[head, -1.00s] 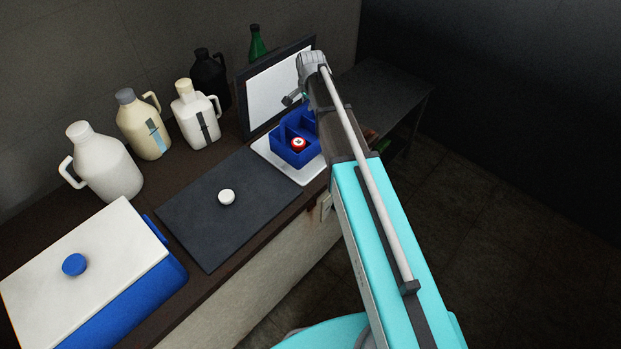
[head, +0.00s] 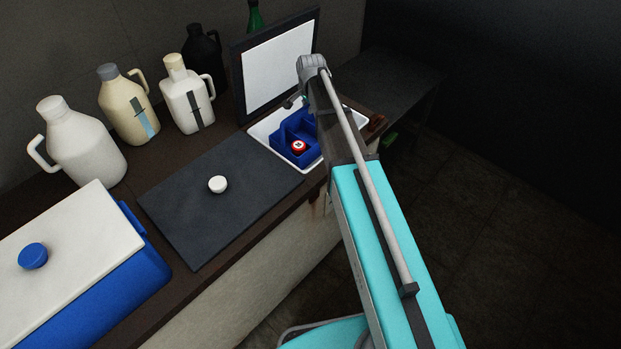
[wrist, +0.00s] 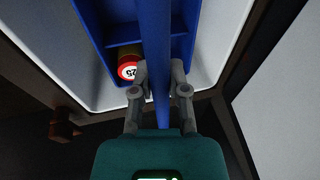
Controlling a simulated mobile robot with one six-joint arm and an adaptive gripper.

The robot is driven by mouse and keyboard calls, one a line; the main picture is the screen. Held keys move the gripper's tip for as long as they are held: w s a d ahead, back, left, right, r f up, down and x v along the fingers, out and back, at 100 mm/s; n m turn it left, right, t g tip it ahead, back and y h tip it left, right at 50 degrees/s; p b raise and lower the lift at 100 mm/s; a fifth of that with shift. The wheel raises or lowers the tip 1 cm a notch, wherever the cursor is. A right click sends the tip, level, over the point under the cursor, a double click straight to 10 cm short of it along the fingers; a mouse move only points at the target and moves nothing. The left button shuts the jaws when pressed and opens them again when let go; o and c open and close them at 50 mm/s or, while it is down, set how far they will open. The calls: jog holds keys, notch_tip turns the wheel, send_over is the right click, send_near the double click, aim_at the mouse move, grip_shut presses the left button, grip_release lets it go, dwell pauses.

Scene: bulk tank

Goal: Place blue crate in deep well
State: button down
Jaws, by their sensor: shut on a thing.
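The blue crate (head: 310,155) has a tall central divider and holds a red item with a round white face (head: 298,147). It is over or within the white-lined deep well (head: 264,133), whose pale rim shows to its left and front. I cannot tell whether it touches the floor of the well. In the wrist view my gripper (wrist: 163,88) is shut on the crate's upright blue divider (wrist: 154,40), one finger on each side. The red item (wrist: 129,68) lies in the left compartment. My arm hides the crate's right side in the head view.
A raised lid with a white inner panel (head: 279,66) stands behind the well. A dark closed lid with a white knob (head: 217,184) lies to the left. Several jugs (head: 80,148) line the wall. A blue cooler with a white lid (head: 65,250) is front left.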

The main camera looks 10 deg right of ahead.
jog(key=b, duration=0.5)
send_over(309, 141)
jog(key=s, duration=0.2)
notch_tip(309, 141, down, 6)
jog(key=shift+w+a+f, duration=0.15)
jog(key=shift+a, duration=0.1)
jog(key=shift+f+b, duration=0.1)
jog(key=shift+b, duration=0.2)
notch_tip(309, 141, down, 6)
jog(key=b, duration=0.6)
jog(key=shift+f, duration=0.1)
jog(key=shift+f+b, duration=1.85)
jog(key=shift+b, duration=0.05)
jog(key=c, duration=0.6)
grip_release()
jog(key=shift+c, duration=0.2)
jog(key=shift+r, duration=0.25)
jog(key=p+v, duration=1.1)
jog(key=shift+r+p, duration=0.3)
jog(key=shift+p, duration=0.05)
